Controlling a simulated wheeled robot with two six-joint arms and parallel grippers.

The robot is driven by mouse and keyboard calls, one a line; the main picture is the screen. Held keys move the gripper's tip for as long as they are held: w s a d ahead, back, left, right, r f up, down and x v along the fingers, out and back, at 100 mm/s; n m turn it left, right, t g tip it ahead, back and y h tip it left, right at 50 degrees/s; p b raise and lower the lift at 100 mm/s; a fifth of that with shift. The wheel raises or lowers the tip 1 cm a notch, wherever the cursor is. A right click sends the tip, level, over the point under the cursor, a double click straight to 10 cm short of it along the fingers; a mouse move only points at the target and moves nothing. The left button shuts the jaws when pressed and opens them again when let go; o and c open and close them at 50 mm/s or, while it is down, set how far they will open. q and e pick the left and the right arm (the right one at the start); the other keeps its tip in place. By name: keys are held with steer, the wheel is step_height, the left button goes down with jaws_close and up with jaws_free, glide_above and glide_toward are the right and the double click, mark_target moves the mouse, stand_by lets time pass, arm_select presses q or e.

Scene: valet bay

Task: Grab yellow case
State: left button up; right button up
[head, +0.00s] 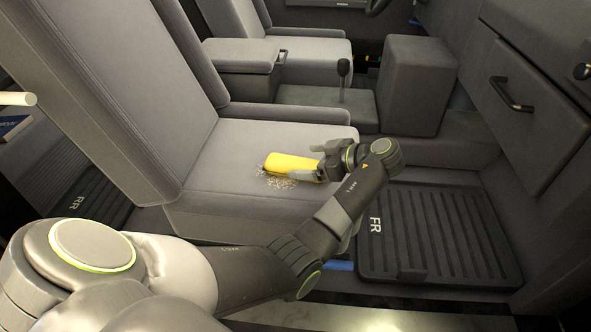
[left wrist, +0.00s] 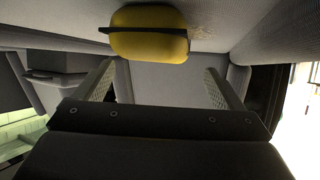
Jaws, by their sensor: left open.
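The yellow case (head: 287,166) lies on the grey front seat cushion (head: 232,150). In the left wrist view the yellow case (left wrist: 150,38) shows at the top, with a dark band across it. My left gripper (head: 312,163) is at the right end of the case in the head view, and its near finger partly overlaps the case there. In the left wrist view the fingers of my left gripper (left wrist: 160,78) are spread wide, with the case beyond them and nothing between them. Whether a finger touches the case I cannot tell. My right gripper is not in view.
Pale crumbs (head: 275,182) lie on the seat beside the case. The seat back (head: 125,80) rises at the left. A gear lever (head: 343,72) and console stand behind. A ribbed floor mat (head: 440,235) marked FR lies at the right, below a drawer handle (head: 512,94).

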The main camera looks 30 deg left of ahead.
mark_target(297, 162)
arm_select(q)
steer(key=x, duration=0.3)
steer(key=shift+s+f+b, duration=0.1)
steer(key=shift+f+b, duration=0.05)
steer(key=shift+b, duration=0.2)
steer(key=c, duration=1.3)
